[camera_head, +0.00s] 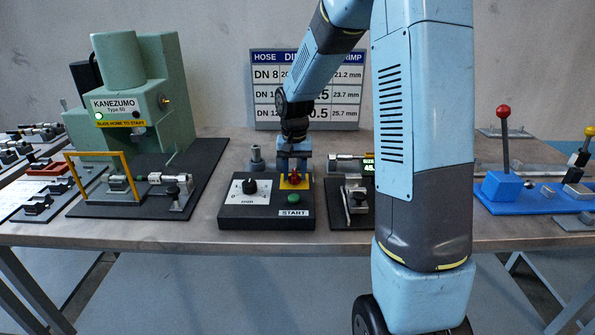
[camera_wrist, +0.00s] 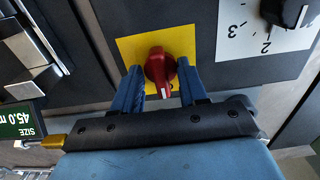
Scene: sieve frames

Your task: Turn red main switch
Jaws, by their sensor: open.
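The red main switch (camera_wrist: 160,70) is a red rotary knob on a yellow square plate (camera_wrist: 182,39) in the wrist view. In the head view the red switch (camera_head: 295,179) sits on the black control box (camera_head: 235,214), partly hidden by my gripper. My gripper (camera_wrist: 159,82) is open, with one blue finger on each side of the knob. A gap shows between the knob and each finger, so it is around the knob but not clamped on it. In the head view my gripper (camera_head: 294,168) points down over the yellow plate.
The box also carries a black dial (camera_head: 249,187) on a white scale and a green start button (camera_head: 293,198). A green Kanezumo press (camera_head: 130,90) stands left. A gauge with a green display (camera_head: 362,163) lies close right. A blue lever base (camera_head: 503,190) is farther right.

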